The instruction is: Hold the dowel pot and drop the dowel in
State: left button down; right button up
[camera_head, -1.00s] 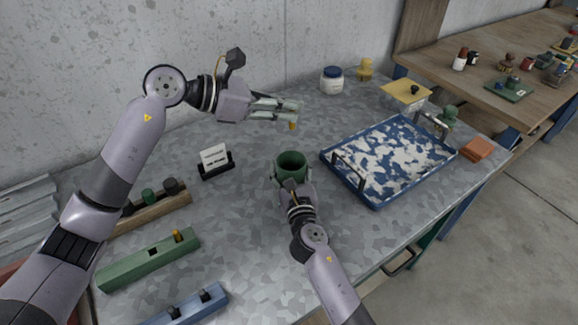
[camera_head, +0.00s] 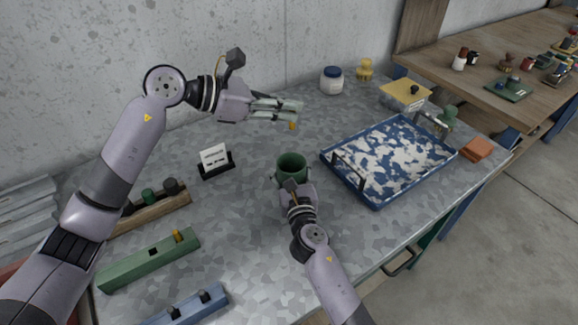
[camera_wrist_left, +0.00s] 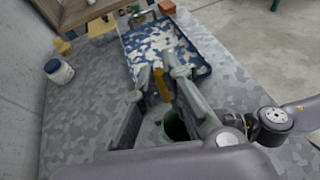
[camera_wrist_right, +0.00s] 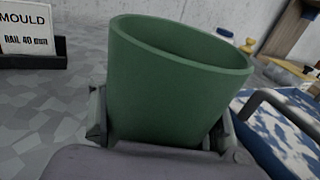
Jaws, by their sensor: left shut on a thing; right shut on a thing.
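The green dowel pot (camera_head: 291,163) stands upright with its open mouth up, in the middle of the bench. My right gripper (camera_head: 293,184) is shut on it from the near side; in the right wrist view the fingers flank the pot (camera_wrist_right: 165,95). My left gripper (camera_head: 290,111) is shut on the small yellow-brown dowel (camera_head: 292,126), at the back of the bench and higher than the pot. In the left wrist view the dowel (camera_wrist_left: 161,85) sits between the fingertips, and the pot (camera_wrist_left: 175,126) shows partly behind a finger. The inside bottom of the pot is hidden.
A blue tray (camera_head: 372,203) with handles and white patches lies right of the pot. A sign (camera_head: 214,158) stands to its left. Green (camera_head: 149,262) and blue rails (camera_head: 190,307) lie front left. A blue-lidded jar (camera_head: 332,82) stands at the back. Bench around the pot is clear.

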aim_at(284, 155)
pick_arm(q)
jog(key=shift+f, duration=6.5)
jog(key=c, duration=1.6)
grip_release()
jog(key=shift+a, duration=0.15)
jog(key=v, duration=1.1)
jog(key=shift+s+a+r, duration=0.15)
jog(key=shift+a, duration=0.25)
pick_arm(e)
jog(key=o, duration=1.6)
jog(key=shift+c, duration=0.2)
